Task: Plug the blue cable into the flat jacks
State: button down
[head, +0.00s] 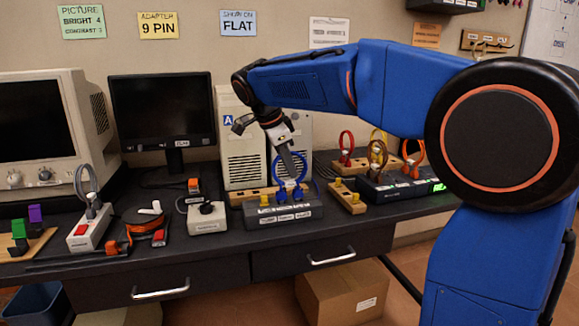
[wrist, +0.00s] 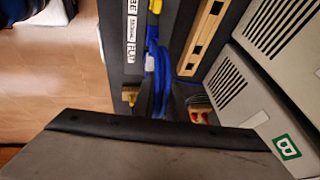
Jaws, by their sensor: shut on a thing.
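The blue cable (head: 289,161) is an upright loop with blue plugs at its lower ends. It is at the dark jack box (head: 285,212), which has white labels along its front. My gripper (head: 290,172) points down from above and is shut on the blue cable. The jack box (wrist: 115,35) shows there too, with a label (wrist: 130,50) that seems to read FLAT at one end. The plugs are low at the box's top, but I cannot tell whether they sit in jacks.
A wooden strip with holes (wrist: 203,40) and beige computer towers (head: 243,140) stand behind. A dark box with red and orange cables (head: 395,188) is to the right. A white switch box (head: 207,217) is to the left. A wall sign (head: 238,23) reads FLAT.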

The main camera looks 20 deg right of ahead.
jog(key=shift+f, duration=0.3)
dwell(0.4)
jog(key=c, duration=1.7)
grip_release()
jog(key=shift+o, duration=0.7)
jog(key=o, duration=0.5)
jog(key=shift+r, duration=0.1)
jog(key=shift+v, duration=3.65)
